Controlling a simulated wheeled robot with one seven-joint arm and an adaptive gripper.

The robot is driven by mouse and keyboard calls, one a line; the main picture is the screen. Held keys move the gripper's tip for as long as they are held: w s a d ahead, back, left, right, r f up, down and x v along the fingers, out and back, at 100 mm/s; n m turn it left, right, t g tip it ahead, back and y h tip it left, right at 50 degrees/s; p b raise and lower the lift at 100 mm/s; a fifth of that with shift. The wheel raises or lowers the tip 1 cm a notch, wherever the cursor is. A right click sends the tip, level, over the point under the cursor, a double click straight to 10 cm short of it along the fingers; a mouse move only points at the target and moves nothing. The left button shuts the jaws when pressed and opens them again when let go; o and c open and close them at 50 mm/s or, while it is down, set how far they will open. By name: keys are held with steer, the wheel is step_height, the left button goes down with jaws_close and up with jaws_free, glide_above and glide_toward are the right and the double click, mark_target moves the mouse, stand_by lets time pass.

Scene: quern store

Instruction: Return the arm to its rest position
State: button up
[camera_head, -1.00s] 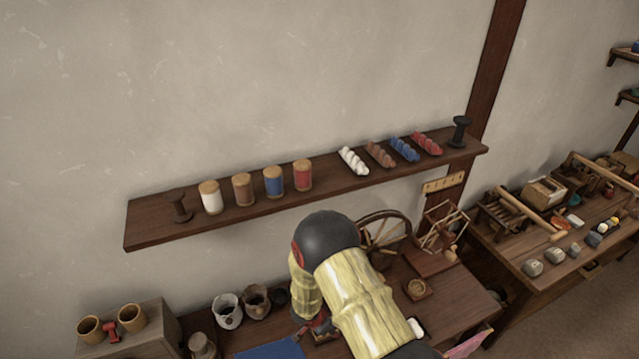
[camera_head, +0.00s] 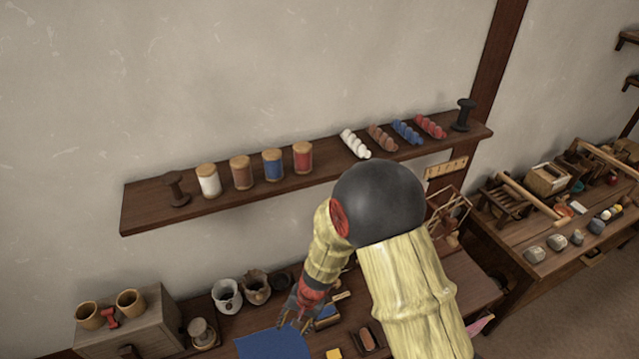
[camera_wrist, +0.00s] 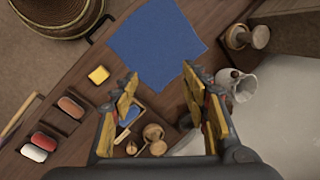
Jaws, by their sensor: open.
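My arm reaches down over the workbench in the head view, with its black elbow in front of the wall shelf's lower edge. My gripper (camera_head: 293,322) is over the bench by the upper right edge of a blue cloth (camera_head: 272,345). In the wrist view my gripper (camera_wrist: 160,78) has its two fingers spread wide, with nothing held between them. The blue cloth (camera_wrist: 155,45) lies flat beyond the fingertips. A small open box (camera_wrist: 128,122) with a blue piece in it lies beneath, between the fingers.
The wall shelf (camera_head: 235,211) holds spools and coloured skeins close behind my elbow. A white jug (camera_head: 227,296) stands on the bench left of my gripper. A grey box (camera_head: 135,330) carries two cups. A yellow block (camera_wrist: 98,75) and a basket (camera_wrist: 55,12) lie left.

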steer(key=s+d+r+n+t+h+b, duration=0.1)
steer(key=s+d+r+t+b, duration=0.1)
steer(key=s+d+r+b, duration=0.3)
steer(key=s+d+r+n+t+h+b, duration=0.1)
steer(key=s+d+r+b, duration=0.4)
steer(key=d+r, duration=0.6)
steer(key=s+d+r+n+t+h+b, duration=0.1)
steer(key=s+d+r+t+b, duration=0.2)
steer(key=s+d+r+b, duration=0.2)
steer(key=shift+s+d+r, duration=0.25)
steer(key=shift+d+r, duration=1.55)
steer(key=shift+d, duration=1)
